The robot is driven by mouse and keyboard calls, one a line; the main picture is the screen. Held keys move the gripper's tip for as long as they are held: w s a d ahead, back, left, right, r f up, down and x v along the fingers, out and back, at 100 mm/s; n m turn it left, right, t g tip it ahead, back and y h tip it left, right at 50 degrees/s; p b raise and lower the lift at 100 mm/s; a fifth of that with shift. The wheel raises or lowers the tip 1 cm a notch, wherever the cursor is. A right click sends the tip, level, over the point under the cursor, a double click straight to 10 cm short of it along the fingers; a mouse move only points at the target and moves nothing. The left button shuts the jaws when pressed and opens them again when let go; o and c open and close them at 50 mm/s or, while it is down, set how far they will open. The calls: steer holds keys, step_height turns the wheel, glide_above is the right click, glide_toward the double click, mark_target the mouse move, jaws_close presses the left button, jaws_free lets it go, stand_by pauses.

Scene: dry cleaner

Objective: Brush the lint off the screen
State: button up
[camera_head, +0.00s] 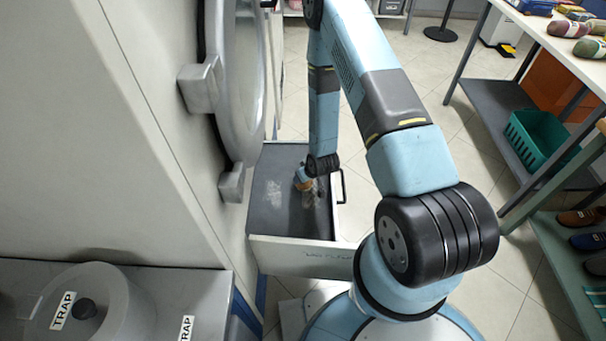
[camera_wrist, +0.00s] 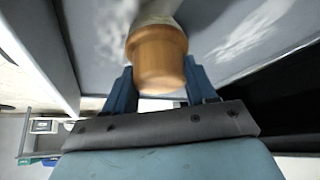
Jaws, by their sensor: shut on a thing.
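The lint screen (camera_head: 270,215) is the dark grey floor of a drawer pulled out from the machine. Pale lint (camera_head: 277,197) lies in patches on it; lint also shows in the wrist view (camera_wrist: 245,35). My gripper (camera_head: 303,180) is low inside the drawer, over the screen. It is shut on a brush with a round tan wooden handle (camera_wrist: 157,57). The brush's pale far end (camera_wrist: 158,12) points toward the screen and is cut off by the frame edge. I cannot tell whether it touches the screen.
The machine's round door (camera_head: 240,70) stands at the left. A shelf table with a green basket (camera_head: 540,140) and shoes is at the right. Tiled floor (camera_head: 440,85) is clear between.

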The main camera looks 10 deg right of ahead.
steer(key=shift+s+a, duration=0.2)
steer(key=shift+s, duration=1)
steer(key=shift+s+a, duration=0.25)
steer(key=shift+s, duration=0.9)
steer(key=shift+s+a, duration=0.2)
steer(key=shift+s, duration=1)
steer(key=shift+s+a+f, duration=0.1)
steer(key=shift+s+a, duration=0.1)
steer(key=shift+s, duration=0.75)
steer(key=shift+s+a, duration=0.15)
steer(key=shift+s, duration=0.8)
steer(key=shift+s+a, duration=0.15)
steer(key=shift+s, duration=0.65)
steer(key=shift+s+a, duration=0.15)
steer(key=shift+s, duration=0.6)
steer(key=shift+r, duration=0.2)
steer(key=shift+r, duration=1.45)
